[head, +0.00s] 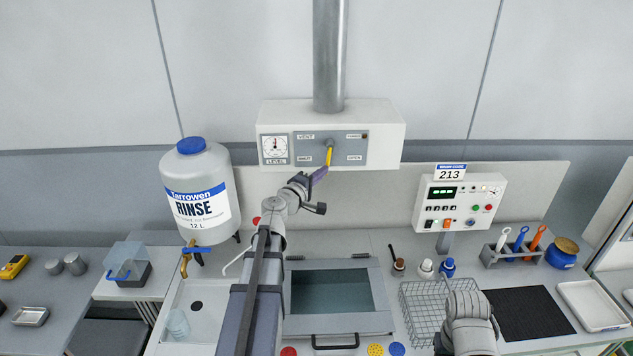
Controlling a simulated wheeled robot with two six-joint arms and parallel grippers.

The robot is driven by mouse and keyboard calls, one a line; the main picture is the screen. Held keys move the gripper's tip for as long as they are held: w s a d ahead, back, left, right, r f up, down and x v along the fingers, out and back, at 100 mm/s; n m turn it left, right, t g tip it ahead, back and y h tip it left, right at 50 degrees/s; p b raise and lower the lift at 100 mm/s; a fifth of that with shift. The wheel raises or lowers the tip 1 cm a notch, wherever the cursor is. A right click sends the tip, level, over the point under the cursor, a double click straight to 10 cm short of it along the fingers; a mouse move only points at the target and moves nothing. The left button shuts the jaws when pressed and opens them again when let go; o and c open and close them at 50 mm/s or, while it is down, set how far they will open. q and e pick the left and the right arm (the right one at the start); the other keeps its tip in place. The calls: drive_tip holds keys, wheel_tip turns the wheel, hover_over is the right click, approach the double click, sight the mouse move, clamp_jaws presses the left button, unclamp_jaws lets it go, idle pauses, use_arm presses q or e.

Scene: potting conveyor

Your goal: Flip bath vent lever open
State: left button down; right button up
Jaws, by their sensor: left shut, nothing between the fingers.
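The vent panel (379,146) is a grey plate on a white box under a metal duct. Its yellow lever (329,156) hangs nearly straight down from a round pivot, between a label at left and the OPEN label (355,158) at right. My left gripper (320,174) has purple fingers and reaches up from below. It is shut and empty, with its tips just below the lever's lower end. I cannot tell whether they touch it. A grey part of my right arm shows at lower right, but its gripper is not seen.
A RINSE jug (203,205) stands left of the panel. Below are a lidded bath (335,324), a wire basket (420,310) and a tool rack (490,256). The wall area beside the lever is clear.

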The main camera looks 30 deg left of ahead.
use_arm(q)
drive_tip(key=d+n+t+b, duration=0.1)
drive_tip(key=w+d+n+b, duration=0.1)
drive_tip(key=n+b, duration=0.1)
drive_tip(key=d+n+t+b, duration=0.1)
drive_tip(key=shift+w+f+t, duration=0.2)
drive_tip(key=shift+w+t, duration=0.1)
drive_tip(key=shift+w, duration=0.1)
use_arm(e)
wheel_tip(320, 180, down, 5)
drive_tip(key=shift+f, duration=0.2)
